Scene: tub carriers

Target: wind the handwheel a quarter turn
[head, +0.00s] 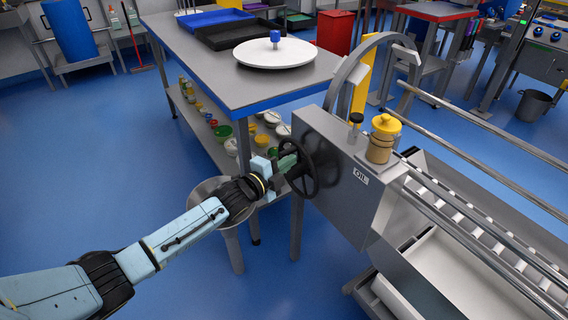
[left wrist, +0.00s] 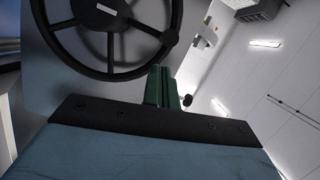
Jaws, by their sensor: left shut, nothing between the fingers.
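The black handwheel (head: 314,167) is mounted on the end face of the grey machine housing. It fills the upper left of the left wrist view (left wrist: 112,72), with spokes, a hub and a pale mark near its centre. My left gripper (head: 291,160) is at the near side of the wheel in the head view. Its green fingers are shut together with nothing between them. In the left wrist view the fingertips (left wrist: 163,72) sit beside the lower right rim; I cannot tell whether they touch it. A dark knob (left wrist: 187,100) shows just right of the fingers. My right gripper is not in view.
The grey machine (head: 335,165) carries an oil cup (head: 382,138) on top and long rails at right. A grey table (head: 225,85) with a white turntable (head: 274,53) stands behind. A bin (head: 222,190) is under my left forearm. Blue floor is clear at left.

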